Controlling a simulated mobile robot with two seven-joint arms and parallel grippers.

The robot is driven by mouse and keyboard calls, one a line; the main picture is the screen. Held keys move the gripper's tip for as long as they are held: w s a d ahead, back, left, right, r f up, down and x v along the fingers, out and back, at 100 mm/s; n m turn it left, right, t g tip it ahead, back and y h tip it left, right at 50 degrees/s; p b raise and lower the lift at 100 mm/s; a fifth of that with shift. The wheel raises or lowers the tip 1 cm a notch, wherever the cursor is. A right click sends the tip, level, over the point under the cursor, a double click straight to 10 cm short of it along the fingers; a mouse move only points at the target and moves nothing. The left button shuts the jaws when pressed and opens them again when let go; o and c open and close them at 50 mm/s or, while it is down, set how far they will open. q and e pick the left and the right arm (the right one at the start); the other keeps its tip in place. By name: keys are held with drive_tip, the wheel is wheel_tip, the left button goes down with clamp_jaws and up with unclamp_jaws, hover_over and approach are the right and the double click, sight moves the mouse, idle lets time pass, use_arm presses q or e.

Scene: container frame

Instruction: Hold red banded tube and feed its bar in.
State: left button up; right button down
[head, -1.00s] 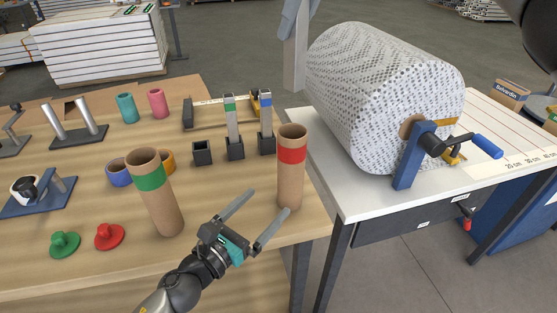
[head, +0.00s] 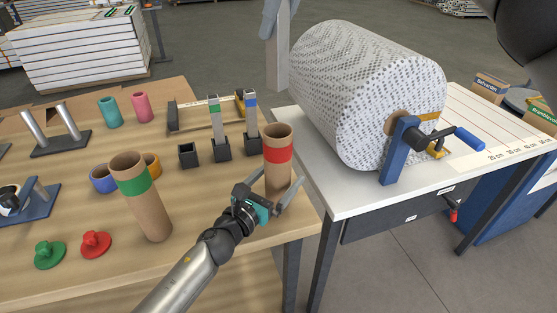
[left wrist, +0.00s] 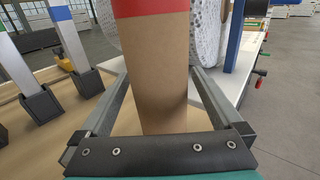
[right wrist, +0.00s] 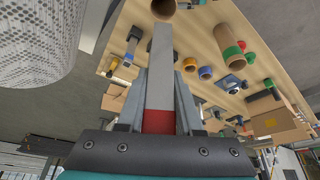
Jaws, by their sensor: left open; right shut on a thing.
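The red banded tube (head: 278,155), brown cardboard with a red band, stands upright near the table's right corner. My left gripper (head: 280,180) is open around its lower part, one finger on each side; the left wrist view shows the tube (left wrist: 155,75) between the fingers, contact unclear. My right gripper (head: 279,12), at the top of the head view, is shut on a grey bar (head: 277,70) that hangs above the tube, apart from its mouth. In the right wrist view the bar (right wrist: 160,80) has a red band near the fingers and points toward the tube's opening (right wrist: 163,8).
A green banded tube (head: 142,200) stands to the left. Bars with green (head: 218,130) and blue (head: 251,125) bands stand in black holders behind, near an empty black holder (head: 188,154). Red (head: 96,243) and green (head: 50,254) caps lie in front. A large wrapped roll (head: 365,95) is close on the right.

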sight(277, 51)
use_arm(q)
drive_tip(key=c, duration=1.5)
drive_tip(key=shift+c, duration=0.2)
use_arm(e)
drive_tip(key=shift+m+t, duration=0.3)
drive_tip(key=shift+m, duration=0.5)
drive_tip(key=shift+f, duration=2.45)
